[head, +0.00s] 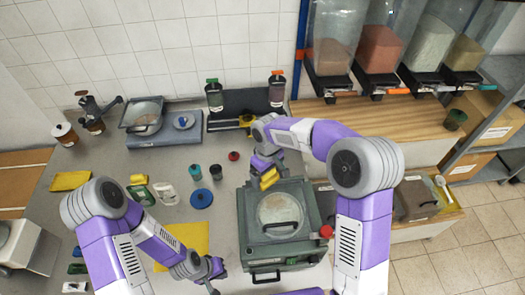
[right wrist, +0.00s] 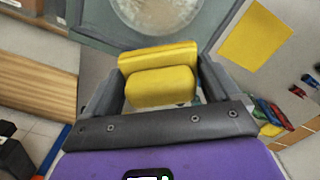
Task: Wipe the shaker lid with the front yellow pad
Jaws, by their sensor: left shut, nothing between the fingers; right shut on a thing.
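The shaker (head: 245,232) is a grey-green box in the middle of the head view, with a round pale lid (head: 278,210) on top that has a dark handle. The lid also shows at the top of the right wrist view (right wrist: 155,12). My right gripper (head: 265,169) is shut on a yellow pad (head: 269,179), at the back edge of the shaker. The pad spans between both fingers in the right wrist view (right wrist: 160,86). I cannot tell whether the pad touches the shaker. My left gripper (head: 212,277) is shut and empty, left of the shaker's front.
A flat yellow sheet (head: 190,238) lies left of the shaker, and another (head: 70,181) lies far left. A blue disc (head: 201,198) and small jars stand between. A red knob (head: 326,231) sits at the shaker's right corner. Hoppers (head: 380,50) line the back right.

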